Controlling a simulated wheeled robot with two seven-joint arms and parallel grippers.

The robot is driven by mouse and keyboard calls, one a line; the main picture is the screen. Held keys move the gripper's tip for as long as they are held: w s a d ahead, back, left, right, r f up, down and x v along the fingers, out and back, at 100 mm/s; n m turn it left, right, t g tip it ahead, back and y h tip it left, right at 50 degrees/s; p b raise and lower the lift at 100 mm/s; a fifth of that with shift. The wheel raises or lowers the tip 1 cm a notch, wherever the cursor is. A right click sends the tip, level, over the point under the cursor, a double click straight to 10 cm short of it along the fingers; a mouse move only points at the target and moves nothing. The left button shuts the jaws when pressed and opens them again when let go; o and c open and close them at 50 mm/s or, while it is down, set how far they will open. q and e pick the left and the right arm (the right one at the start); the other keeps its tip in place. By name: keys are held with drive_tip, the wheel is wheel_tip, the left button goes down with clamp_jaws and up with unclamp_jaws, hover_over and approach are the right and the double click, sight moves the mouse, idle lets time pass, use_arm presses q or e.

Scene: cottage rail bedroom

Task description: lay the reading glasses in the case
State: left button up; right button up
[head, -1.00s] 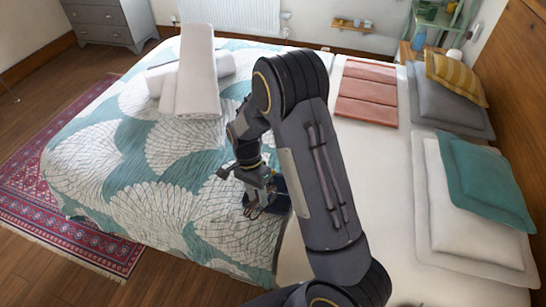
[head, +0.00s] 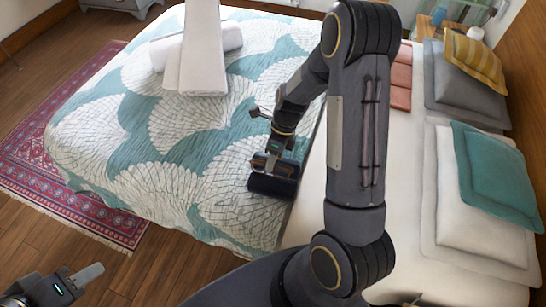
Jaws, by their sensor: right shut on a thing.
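The dark glasses case (head: 272,187) lies on the patterned bedspread near the bed's front edge, in the middle of the head view. My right gripper (head: 270,165) points down right at the case, over its far part. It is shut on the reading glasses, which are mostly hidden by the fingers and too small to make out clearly. I cannot tell whether they touch the case. My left gripper (head: 82,280) is low at the bottom left, over the floor and away from the bed. Its finger opening is not clear.
Rolled and folded white towels (head: 203,60) lie on the far left of the bed. Pillows (head: 490,180) and a folded pink cloth (head: 401,75) are at the right. The bedspread left of the case is clear. A red rug (head: 70,185) lies beside the bed.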

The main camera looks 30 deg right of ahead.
drive_tip(key=shift+f+b, duration=2.95)
drive_tip(key=shift+f, duration=1.35)
drive_tip(key=o, duration=1)
drive_tip(key=shift+o, duration=0.2)
drive_tip(key=v, duration=0.7)
drive_tip(key=shift+r+p, duration=0.3)
drive_tip(key=shift+r, duration=0.15)
drive_tip(key=shift+w, duration=0.1)
